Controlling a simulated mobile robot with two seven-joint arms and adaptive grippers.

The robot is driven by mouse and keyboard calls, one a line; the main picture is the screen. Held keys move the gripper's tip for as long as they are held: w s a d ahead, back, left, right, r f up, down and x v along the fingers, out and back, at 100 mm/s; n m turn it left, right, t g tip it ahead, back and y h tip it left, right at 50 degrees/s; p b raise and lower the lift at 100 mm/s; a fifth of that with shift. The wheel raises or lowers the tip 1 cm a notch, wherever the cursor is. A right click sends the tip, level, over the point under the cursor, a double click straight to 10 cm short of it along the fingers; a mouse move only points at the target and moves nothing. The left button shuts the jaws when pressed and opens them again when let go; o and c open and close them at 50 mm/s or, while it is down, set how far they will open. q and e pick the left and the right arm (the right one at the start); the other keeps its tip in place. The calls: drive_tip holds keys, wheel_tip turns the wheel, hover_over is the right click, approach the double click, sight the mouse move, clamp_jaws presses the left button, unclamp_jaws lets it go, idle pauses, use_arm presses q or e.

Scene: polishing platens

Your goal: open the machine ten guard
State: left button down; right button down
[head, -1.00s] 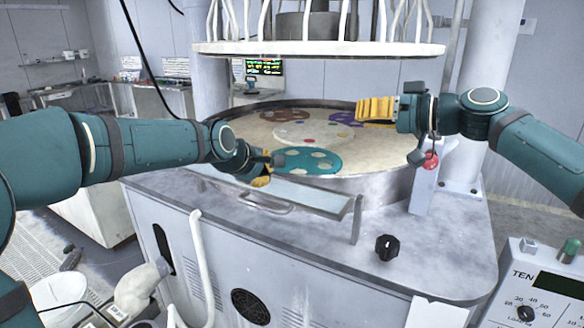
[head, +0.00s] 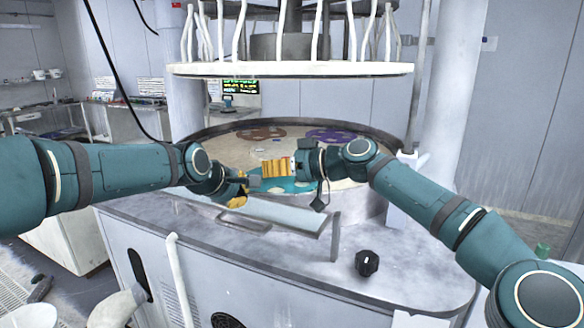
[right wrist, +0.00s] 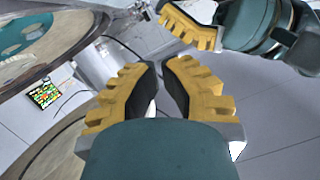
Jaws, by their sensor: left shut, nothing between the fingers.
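The machine ten guard (head: 290,216) is a pale, clear panel along the front of the round platen tub, with a bar handle (head: 243,222) on its near side. My left gripper (head: 240,194) is shut and empty, just above the panel's left part near the handle; I cannot tell whether it touches. My right gripper (head: 276,169) is above and beyond the panel, over the tub, pointing left near the left gripper. In the right wrist view its yellow fingers (right wrist: 160,75) look close together with nothing visible between them; the left gripper (right wrist: 190,27) shows beyond.
The polishing platen (head: 220,152) carries brown, purple and teal carriers. A white ring with hanging tubes (head: 290,69) is overhead. A black knob (head: 367,262) and a post (head: 336,236) stand on the grey deck (head: 410,265).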

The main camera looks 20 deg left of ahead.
sight(268, 225)
drive_tip(key=f, duration=0.1)
drive_tip(key=s+f, duration=0.1)
drive_tip(key=f, duration=0.2)
drive_tip(key=shift+s+a, duration=0.2)
drive_tip(key=shift+a, duration=0.2)
drive_tip(key=shift+s+f+n, duration=0.3)
drive_tip(key=shift+s+f, duration=0.1)
drive_tip(key=shift+f, duration=0.3)
use_arm(q)
drive_tip(key=c, duration=1)
unclamp_jaws()
